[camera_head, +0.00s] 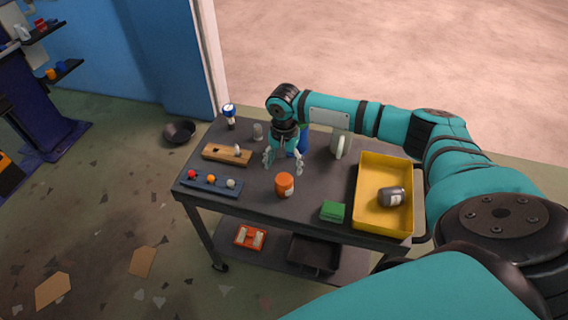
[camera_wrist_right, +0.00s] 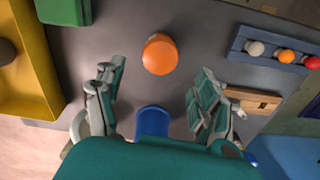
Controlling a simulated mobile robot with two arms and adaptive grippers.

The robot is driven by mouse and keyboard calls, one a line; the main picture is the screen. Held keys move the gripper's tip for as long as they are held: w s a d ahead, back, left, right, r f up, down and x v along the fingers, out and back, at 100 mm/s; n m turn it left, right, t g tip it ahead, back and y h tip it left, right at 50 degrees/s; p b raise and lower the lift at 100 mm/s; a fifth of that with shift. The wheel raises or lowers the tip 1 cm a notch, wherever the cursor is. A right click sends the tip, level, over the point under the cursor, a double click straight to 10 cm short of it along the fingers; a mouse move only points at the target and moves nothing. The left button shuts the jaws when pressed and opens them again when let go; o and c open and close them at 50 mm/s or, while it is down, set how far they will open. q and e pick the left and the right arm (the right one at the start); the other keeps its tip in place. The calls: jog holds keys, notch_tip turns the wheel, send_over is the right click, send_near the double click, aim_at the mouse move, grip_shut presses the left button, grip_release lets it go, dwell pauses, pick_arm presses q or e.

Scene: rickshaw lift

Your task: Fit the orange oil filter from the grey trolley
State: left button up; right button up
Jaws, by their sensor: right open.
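The orange oil filter (camera_head: 285,184) stands upright on the bare top of the grey trolley (camera_head: 258,202), near its middle. It also shows in the right wrist view (camera_wrist_right: 160,55), just beyond the fingertips and roughly centred between them. My right gripper (camera_head: 283,164) hangs over the trolley top, fingers pointing down, just behind the filter. In the wrist view its two fingers (camera_wrist_right: 160,88) are spread wide with nothing between the tips. The filter looks apart from both fingers. My left gripper is out of view.
A yellow tray (camera_head: 366,182) holds a grey can (camera_head: 391,197). A blue rack (camera_head: 211,186) with coloured balls and a wooden block (camera_head: 227,154) lie left. A blue container (camera_wrist_right: 153,120) and a pale jug (camera_head: 340,146) stand behind.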

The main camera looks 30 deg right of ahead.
aim_at(284, 178)
notch_tip(284, 178, down, 5)
jog(key=b, duration=0.4)
jog(key=shift+r+b, duration=0.15)
jog(key=shift+b, duration=0.2)
jog(key=shift+f, duration=1.9)
jog(key=c, duration=1.2)
jog(key=shift+o, duration=0.2)
jog(key=shift+r+p, duration=3.5)
jog(key=shift+p, duration=1.1)
